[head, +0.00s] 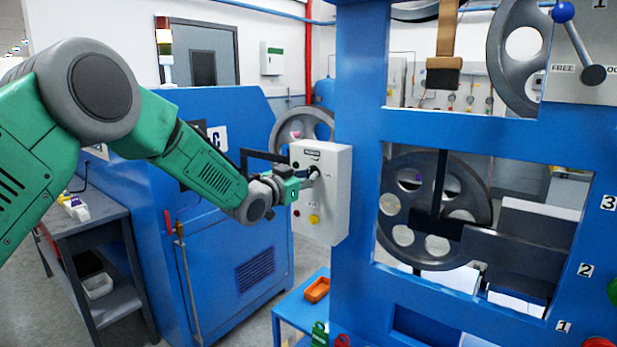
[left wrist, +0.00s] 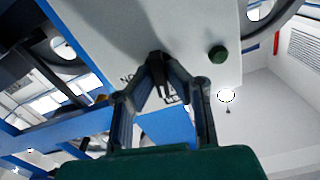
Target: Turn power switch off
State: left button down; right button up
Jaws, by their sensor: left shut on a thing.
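A light grey control box (head: 333,215) is mounted on the left side of the blue machine frame. It carries a dark label at its top, a yellow button (head: 313,219) low on its face and a small red one. My left gripper (head: 310,177) reaches in from the left to the upper face of the box. In the left wrist view its fingers (left wrist: 160,68) are shut on the dark power switch (left wrist: 157,62), which they largely hide, so its exact setting cannot be read. A green button (left wrist: 217,53) shows beside it. My right gripper is not in view.
The blue machine frame (head: 358,160) stands close to the right of the box, with large grey pulleys (head: 395,205) in it. A blue cabinet (head: 235,230) stands behind my left arm. An orange tray (head: 316,290) sits on a blue table below the box.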

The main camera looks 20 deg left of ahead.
pick_arm(q)
jog(key=shift+f+n, duration=0.45)
jog(key=shift+n, duration=0.65)
jog(key=shift+s, duration=0.1)
jog(key=c, duration=1.6)
grip_release()
jog(key=shift+c, duration=0.2)
jog(key=shift+o, duration=0.2)
jog(key=shift+r, duration=0.1)
jog(key=shift+a+r, duration=0.1)
jog(key=v, duration=1.1)
jog(key=shift+s+a, duration=0.2)
jog(key=shift+s, duration=0.15)
